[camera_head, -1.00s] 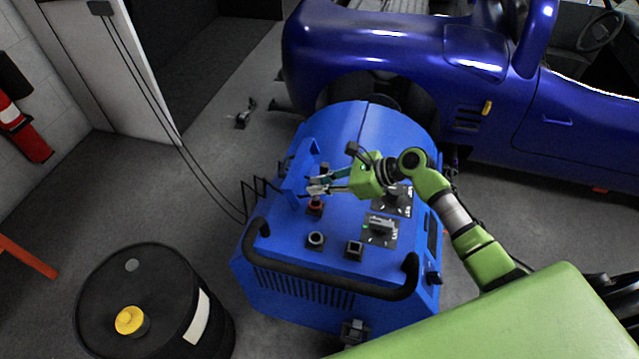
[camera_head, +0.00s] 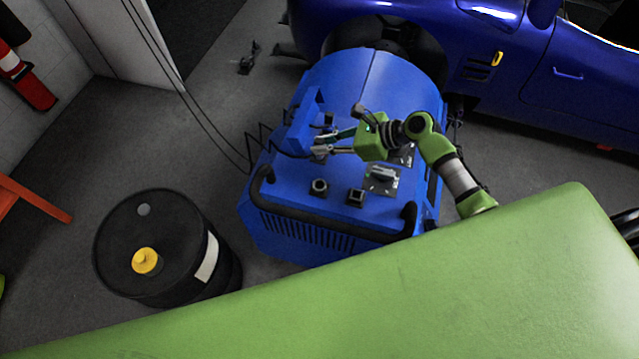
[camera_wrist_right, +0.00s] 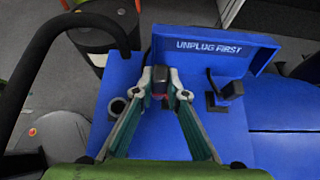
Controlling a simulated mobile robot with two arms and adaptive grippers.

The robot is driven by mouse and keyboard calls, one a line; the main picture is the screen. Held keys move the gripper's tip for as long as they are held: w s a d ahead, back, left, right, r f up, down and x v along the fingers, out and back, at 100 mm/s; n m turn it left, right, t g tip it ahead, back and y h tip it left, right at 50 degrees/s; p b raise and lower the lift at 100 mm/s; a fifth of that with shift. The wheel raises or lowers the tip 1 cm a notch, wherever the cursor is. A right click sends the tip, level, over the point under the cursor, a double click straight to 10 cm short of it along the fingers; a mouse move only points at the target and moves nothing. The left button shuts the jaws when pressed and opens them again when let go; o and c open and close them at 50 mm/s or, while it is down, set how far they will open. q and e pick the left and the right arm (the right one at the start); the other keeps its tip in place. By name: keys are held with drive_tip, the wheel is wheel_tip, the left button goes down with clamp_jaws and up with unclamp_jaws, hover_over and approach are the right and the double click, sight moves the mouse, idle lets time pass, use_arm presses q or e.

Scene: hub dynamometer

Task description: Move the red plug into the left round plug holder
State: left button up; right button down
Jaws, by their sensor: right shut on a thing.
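The red plug (camera_wrist_right: 159,80), dark on top with red below, sits between the fingertips of my right gripper (camera_wrist_right: 159,78) in the wrist view. The gripper is shut on it. In the head view my right gripper (camera_head: 321,149) is over the blue machine's top, and its fingers mostly hide the plug. I cannot tell whether the plug's lower end is still seated. The left round plug holder (camera_head: 319,187) is a dark round socket nearer the handle. It also shows left of the gripper in the wrist view (camera_wrist_right: 117,107), and looks empty. My left gripper is out of view.
A square socket (camera_head: 356,196) and a switch plate (camera_head: 382,179) are right of the round holder. A blue bracket reading "UNPLUG FIRST" (camera_wrist_right: 213,47) rises close to the gripper, with another dark plug (camera_wrist_right: 230,88) beside it. A black handle (camera_head: 330,226) runs along the near edge.

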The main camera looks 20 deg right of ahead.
drive_tip(key=s+a+p, duration=0.2)
drive_tip(key=s+p, duration=0.3)
drive_tip(key=s, duration=0.2)
drive_tip(key=shift+p, duration=0.35)
idle(0.4)
drive_tip(key=shift+a+f, duration=0.1)
drive_tip(key=shift+f, duration=0.35)
drive_tip(key=shift+f, duration=0.25)
idle(0.5)
drive_tip(key=shift+f+b, duration=0.95)
drive_tip(key=shift+f, duration=0.3)
drive_tip(key=c, duration=1.9)
unclamp_jaws()
